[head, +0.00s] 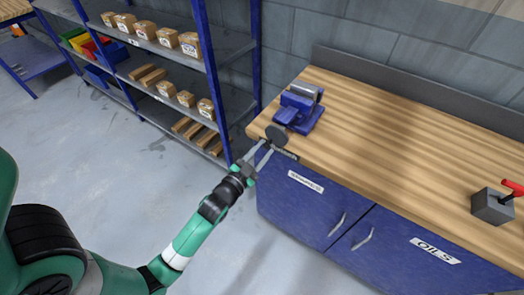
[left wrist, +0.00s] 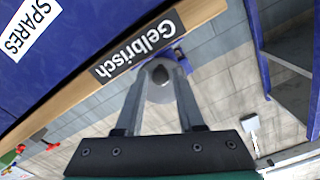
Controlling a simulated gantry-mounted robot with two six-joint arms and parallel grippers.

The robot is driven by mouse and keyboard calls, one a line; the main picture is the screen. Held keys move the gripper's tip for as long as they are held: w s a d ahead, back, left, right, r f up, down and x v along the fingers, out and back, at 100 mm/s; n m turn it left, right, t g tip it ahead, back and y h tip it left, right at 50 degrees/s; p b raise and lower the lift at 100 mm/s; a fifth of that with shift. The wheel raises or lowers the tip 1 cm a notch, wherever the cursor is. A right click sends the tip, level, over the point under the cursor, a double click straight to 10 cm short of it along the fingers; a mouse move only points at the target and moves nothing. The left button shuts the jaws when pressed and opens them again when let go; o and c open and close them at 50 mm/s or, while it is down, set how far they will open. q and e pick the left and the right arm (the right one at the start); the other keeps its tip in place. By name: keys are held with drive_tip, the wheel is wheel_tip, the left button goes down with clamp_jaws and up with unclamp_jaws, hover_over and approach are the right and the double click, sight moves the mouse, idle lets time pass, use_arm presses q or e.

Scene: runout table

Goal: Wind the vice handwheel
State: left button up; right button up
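The blue vice (head: 300,108) sits on the wooden bench top (head: 400,130) at its near left corner. Its grey round handwheel (head: 276,135) faces the bench's front edge. My left gripper (head: 265,148) is at the handwheel, with its fingers apart. In the left wrist view the handwheel (left wrist: 158,93) shows between the two fingers (left wrist: 160,72), with a dark hub in its middle. I cannot tell whether either finger touches the wheel. Part of the vice (left wrist: 181,58) shows behind it. My right gripper is in neither view.
Blue cupboards (head: 300,205) with labels and handles stand under the bench top. A grey block with a red-handled lever (head: 492,207) is at the right. Shelves with boxes (head: 190,45) stand at the left. The middle of the bench is clear.

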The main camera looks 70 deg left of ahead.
use_arm(q)
drive_tip(key=shift+o, duration=0.6)
drive_tip(key=shift+r, duration=0.15)
drive_tip(key=m+p, duration=0.1)
drive_tip(key=m, duration=0.1)
drive_tip(key=m+p, duration=0.2)
drive_tip(key=shift+r, duration=0.3)
drive_tip(key=shift+f+m+p, duration=0.2)
drive_tip(key=shift+m+p, duration=0.15)
drive_tip(key=shift+m, duration=0.85)
drive_tip(key=shift+f+m, duration=0.15)
drive_tip(key=shift+m, duration=0.15)
drive_tip(key=m, duration=0.2)
drive_tip(key=shift+m+p, duration=0.3)
drive_tip(key=shift+m, duration=2.2)
drive_tip(key=m+p, duration=0.1)
drive_tip(key=m, duration=1)
drive_tip(key=shift+c, duration=0.3)
